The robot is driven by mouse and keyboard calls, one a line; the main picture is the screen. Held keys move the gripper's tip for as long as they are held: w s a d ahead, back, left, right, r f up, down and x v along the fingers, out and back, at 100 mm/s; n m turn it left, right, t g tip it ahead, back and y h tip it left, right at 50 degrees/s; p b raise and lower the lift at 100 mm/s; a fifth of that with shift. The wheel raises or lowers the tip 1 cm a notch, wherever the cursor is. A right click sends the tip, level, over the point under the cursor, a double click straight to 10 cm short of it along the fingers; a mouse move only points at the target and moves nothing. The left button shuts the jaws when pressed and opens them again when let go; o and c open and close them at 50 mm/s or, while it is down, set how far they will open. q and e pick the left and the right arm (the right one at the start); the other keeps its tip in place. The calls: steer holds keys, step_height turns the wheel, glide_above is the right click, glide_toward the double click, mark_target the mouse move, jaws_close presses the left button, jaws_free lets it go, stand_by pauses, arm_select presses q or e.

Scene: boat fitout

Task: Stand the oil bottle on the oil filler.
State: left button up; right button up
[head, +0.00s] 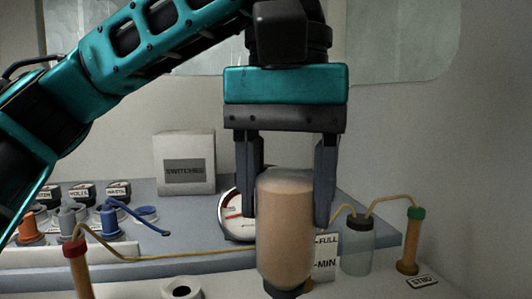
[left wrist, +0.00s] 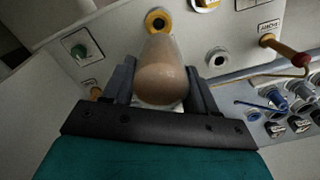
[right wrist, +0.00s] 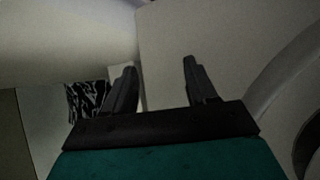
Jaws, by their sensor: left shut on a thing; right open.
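The oil bottle (head: 285,230) is tan with a dark neck pointing down, and looks upright in the head view. My left gripper (head: 285,205) is shut on the oil bottle around its upper body. The left wrist view shows the oil bottle (left wrist: 163,75) between the fingers. Just past its neck end in that view is a yellow ring with a dark hole (left wrist: 158,20). A white ring with a dark hole (head: 182,291) is left of the bottle in the head view. No label shows which ring is the oil filler. My right gripper (right wrist: 158,85) is open and empty.
A red-capped tube (head: 76,265) stands at left, a green-capped tube (head: 413,240) and a clear bottle (head: 357,248) at right. A FULL/MIN sign (head: 325,258) and a round gauge (head: 235,218) are behind the oil bottle. A switches box (head: 184,163) stands at the back.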

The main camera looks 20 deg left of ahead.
mark_target(287, 287)
arm_select(q)
steer(key=m, duration=0.2)
steer(key=s+m, duration=0.1)
steer(key=shift+d+f, duration=0.3)
steer(key=shift+f, duration=0.05)
steer(key=shift+s+f+b, duration=0.1)
steer(key=shift+f+b, duration=0.05)
steer(key=shift+b, duration=0.2)
steer(key=shift+f+b, duration=2)
steer(key=shift+b, duration=0.55)
steer(key=shift+f+b, duration=0.3)
steer(key=shift+f, duration=1.1)
steer(key=o, duration=1.3)
